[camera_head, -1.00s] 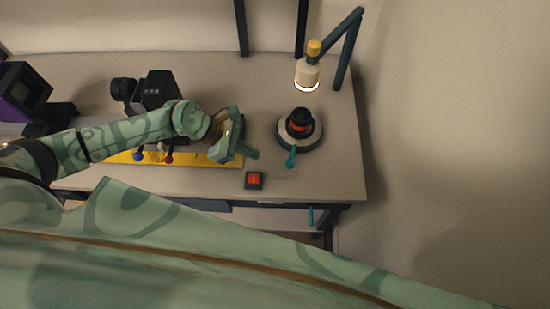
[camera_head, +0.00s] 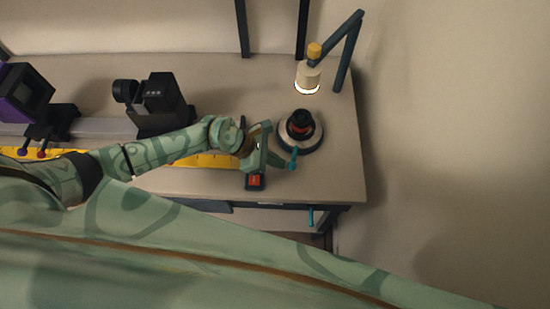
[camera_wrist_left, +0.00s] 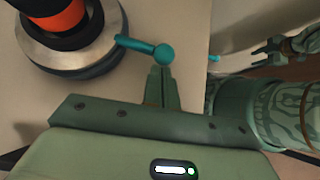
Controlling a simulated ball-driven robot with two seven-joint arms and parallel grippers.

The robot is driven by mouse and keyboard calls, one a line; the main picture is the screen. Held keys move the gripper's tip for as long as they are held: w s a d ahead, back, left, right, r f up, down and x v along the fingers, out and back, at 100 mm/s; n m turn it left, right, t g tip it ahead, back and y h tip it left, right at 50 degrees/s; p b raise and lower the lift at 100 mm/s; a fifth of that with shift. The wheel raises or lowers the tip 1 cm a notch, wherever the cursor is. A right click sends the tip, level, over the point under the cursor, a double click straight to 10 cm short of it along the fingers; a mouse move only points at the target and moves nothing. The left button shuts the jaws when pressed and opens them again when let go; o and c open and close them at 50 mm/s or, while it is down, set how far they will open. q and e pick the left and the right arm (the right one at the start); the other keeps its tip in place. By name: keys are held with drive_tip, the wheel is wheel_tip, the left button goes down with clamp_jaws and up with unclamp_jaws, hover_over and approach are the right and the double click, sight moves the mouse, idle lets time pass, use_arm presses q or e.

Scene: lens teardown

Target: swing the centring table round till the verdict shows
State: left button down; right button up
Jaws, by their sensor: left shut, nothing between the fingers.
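The centring table (camera_head: 312,144) is a round dark base with a pale top at the bench's right side. A black lens with an orange-red band (camera_head: 300,122) stands on it. A teal handle (camera_head: 293,159) sticks out from its front edge. In the left wrist view the table (camera_wrist_left: 104,58) is at upper left and its handle (camera_wrist_left: 140,45) ends in a round knob. My left gripper (camera_head: 284,163) is shut and empty, its fingertips (camera_wrist_left: 160,76) right at the knob. I cannot tell whether they touch it. No verdict is readable.
A lamp (camera_head: 308,76) on a dark jointed arm hangs behind the table. A box with a red button (camera_head: 255,182) sits under my left gripper at the front edge. A yellow strip (camera_head: 208,161), a black device (camera_head: 160,100) and a purple-framed screen (camera_head: 30,90) lie leftward.

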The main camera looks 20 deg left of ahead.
sight(294, 167)
use_arm(q)
drive_tip(key=d+n+p, duration=0.1)
drive_tip(key=p, duration=0.1)
drive_tip(key=d+r+n+t+p, duration=0.1)
drive_tip(key=d+p, duration=0.1)
drive_tip(key=p, duration=0.1)
drive_tip(key=shift+s+r+t+y, duration=0.1)
drive_tip(key=shift+s+t+y, duration=0.1)
drive_tip(key=shift+t+y, duration=0.1)
drive_tip(key=shift+d+f+n+p, duration=0.3)
drive_tip(key=shift+d+p, duration=0.2)
drive_tip(key=shift+d, duration=0.4)
drive_tip(key=shift+w+d+f, duration=0.1)
drive_tip(key=shift+d+f, duration=0.05)
drive_tip(key=shift+d, duration=0.05)
drive_tip(key=shift+f, duration=0.1)
drive_tip(key=shift+a, duration=0.15)
